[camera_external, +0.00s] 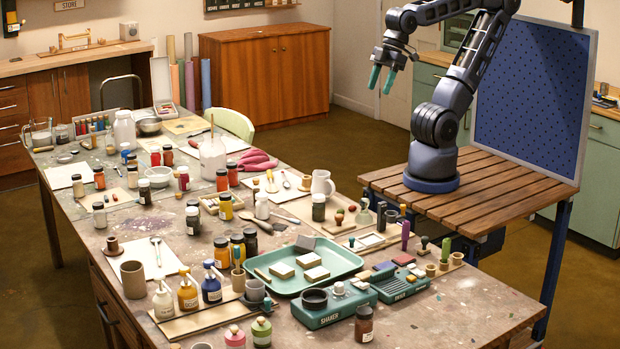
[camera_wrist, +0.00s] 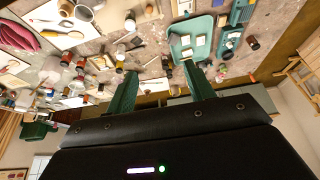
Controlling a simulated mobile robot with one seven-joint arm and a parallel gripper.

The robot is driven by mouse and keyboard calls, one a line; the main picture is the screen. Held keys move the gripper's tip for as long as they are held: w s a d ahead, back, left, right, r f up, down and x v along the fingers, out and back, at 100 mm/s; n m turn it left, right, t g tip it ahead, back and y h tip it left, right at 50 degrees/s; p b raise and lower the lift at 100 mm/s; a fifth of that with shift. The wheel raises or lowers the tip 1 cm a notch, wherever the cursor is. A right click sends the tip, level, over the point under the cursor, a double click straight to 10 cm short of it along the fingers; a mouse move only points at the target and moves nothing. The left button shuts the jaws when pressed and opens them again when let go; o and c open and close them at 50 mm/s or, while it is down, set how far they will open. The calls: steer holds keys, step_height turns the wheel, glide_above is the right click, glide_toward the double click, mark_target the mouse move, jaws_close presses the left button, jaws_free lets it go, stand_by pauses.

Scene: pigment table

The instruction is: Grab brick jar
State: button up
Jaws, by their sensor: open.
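Several small dark-capped jars of reddish pigment stand on the long work table (camera_external: 165,222). They include a red-brown jar (camera_external: 168,156), a brownish-orange jar (camera_external: 222,181), another reddish one (camera_external: 232,174) and a dark brown-red jar (camera_external: 363,325) at the front right. I cannot tell which one is the brick jar. My gripper (camera_external: 381,80) is high above the far right side of the table, its teal fingers apart and empty. In the wrist view my gripper (camera_wrist: 159,68) is also open, with nothing between the fingers, and the table shows upside down.
A teal tray (camera_external: 345,262) holds pale blocks. A shaker device (camera_external: 325,308) sits in front of it. Bottles (camera_external: 187,290) stand on a board at the front left. A white jug (camera_external: 322,186) and pink gloves (camera_external: 256,161) are near the far right edge. The table is crowded.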

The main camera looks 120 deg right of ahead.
steer(key=w+d+f+m, duration=0.3)
steer(key=w+d, duration=0.6)
steer(key=w, duration=0.4)
steer(key=m+g+h, duration=0.2)
steer(key=m+h, duration=0.2)
steer(key=m, duration=0.4)
glide_above(234, 169)
steer(key=s+a, duration=0.2)
step_height(234, 169, down, 31)
steer(key=shift+d+x, duration=0.1)
steer(key=shift+x, duration=2.35)
steer(key=shift+d+x, duration=0.15)
steer(key=shift+x, duration=2.3)
steer(key=shift+s+r, duration=0.15)
steer(key=shift+c, duration=0.2)
steer(key=c, duration=0.7)
